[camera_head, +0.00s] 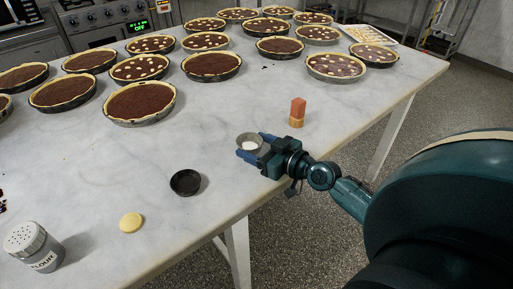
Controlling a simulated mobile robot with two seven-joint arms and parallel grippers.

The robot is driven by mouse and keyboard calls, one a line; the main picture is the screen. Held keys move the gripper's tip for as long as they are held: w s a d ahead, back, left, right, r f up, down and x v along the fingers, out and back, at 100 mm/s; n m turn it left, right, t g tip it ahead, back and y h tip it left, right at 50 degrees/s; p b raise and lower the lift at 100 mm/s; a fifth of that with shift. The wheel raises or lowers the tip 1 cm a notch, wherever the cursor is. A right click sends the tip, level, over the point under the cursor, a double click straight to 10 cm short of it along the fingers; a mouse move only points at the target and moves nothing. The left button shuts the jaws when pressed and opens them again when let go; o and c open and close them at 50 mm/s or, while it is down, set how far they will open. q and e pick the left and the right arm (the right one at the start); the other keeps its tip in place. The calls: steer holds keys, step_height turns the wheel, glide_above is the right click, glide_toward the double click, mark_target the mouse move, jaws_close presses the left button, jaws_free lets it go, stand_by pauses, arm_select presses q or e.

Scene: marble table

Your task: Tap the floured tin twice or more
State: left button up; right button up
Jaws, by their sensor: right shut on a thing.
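A small round tin (246,137) with white flour inside is at the middle of the view, near the table's right edge. My right gripper (252,147) is shut on this tin, with its blue fingers beside it. I cannot tell whether the tin touches the table. A second, dark, empty tin (186,182) sits on the marble to the lower left of the gripper. A flour shaker (34,246) with a pierced lid stands at the lower left. My left gripper is not in view.
A yellow dough disc (131,222) lies near the front edge. An orange and tan block stack (297,112) stands just beyond my right gripper. Many chocolate tarts (140,103) fill the back of the marble table (90,190). The marble around the dark tin is clear.

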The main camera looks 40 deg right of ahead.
steer(key=shift+f, duration=0.9)
steer(key=shift+w+f, duration=0.1)
steer(key=shift+w, duration=0.05)
steer(key=shift+a+f, duration=0.1)
steer(key=o, duration=1)
steer(key=shift+f, duration=0.15)
steer(key=shift+o, duration=0.2)
steer(key=shift+s+f, duration=0.1)
steer(key=shift+s, duration=0.1)
steer(key=r+b+v, duration=0.1)
steer(key=b+v, duration=0.1)
steer(key=v, duration=1.1)
steer(key=shift+b, duration=0.3)
